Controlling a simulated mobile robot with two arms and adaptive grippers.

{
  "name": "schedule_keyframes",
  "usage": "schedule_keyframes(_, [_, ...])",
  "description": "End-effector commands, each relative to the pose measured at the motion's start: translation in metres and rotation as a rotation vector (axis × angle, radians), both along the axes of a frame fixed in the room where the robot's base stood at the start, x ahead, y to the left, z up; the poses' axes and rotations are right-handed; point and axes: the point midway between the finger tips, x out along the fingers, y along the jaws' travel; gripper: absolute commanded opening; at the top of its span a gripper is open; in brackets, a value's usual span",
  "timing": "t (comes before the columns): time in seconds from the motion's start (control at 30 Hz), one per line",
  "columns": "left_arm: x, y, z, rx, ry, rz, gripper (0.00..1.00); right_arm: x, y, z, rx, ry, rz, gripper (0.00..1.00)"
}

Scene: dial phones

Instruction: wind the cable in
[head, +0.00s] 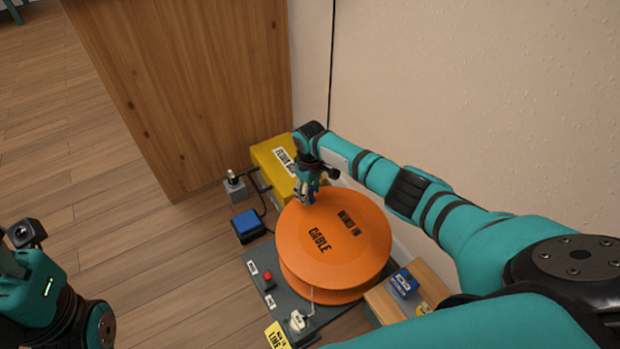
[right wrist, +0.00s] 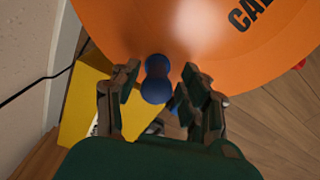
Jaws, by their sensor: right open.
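The orange cable drum (head: 345,240), marked "WIND IN" and "CABLE", lies flat on a dark base plate (head: 262,290). A blue crank knob (right wrist: 156,80) stands near the drum's rim. My right gripper (head: 308,196) is at the drum's far left edge. In the right wrist view its open fingers (right wrist: 160,90) are on either side of the knob, with gaps visible. A white plug (head: 298,321) with a pale lead sits at the plate's front, by the drum. Part of my left arm shows at lower left; its fingers are not visible.
A yellow box (head: 268,160) stands behind the drum by the wooden cabinet (head: 190,90). A blue pedal (head: 246,224) and grey switch box (head: 235,189) are left of it. A red button (head: 267,277) is on the plate. A wooden box (head: 385,305) with a blue block (head: 403,283) is right.

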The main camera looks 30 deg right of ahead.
Motion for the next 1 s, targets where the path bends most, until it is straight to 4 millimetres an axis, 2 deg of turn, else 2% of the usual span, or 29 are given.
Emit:
schedule_keyframes(0.3, [0.0, 0.0, 0.0, 0.0, 0.001, 0.0, 0.29, 0.001, 0.0, 0.068, 0.0, -0.004, 0.001, 0.44])
schedule_keyframes(0.5, [0.0, 0.0, 0.0, 0.0, 0.001, 0.0, 0.29, 0.001, 0.0, 0.096, -0.001, -0.004, 0.0, 0.44])
schedule_keyframes(0.67, [0.0, 0.0, 0.0, 0.0, 0.001, 0.0, 0.29, 0.0, 0.0, 0.103, -0.001, -0.003, 0.0, 0.44])
schedule_keyframes(1.0, [0.0, 0.0, 0.0, 0.0, 0.001, 0.0, 0.29, 0.0, 0.0, 0.103, -0.001, -0.001, 0.0, 0.44])
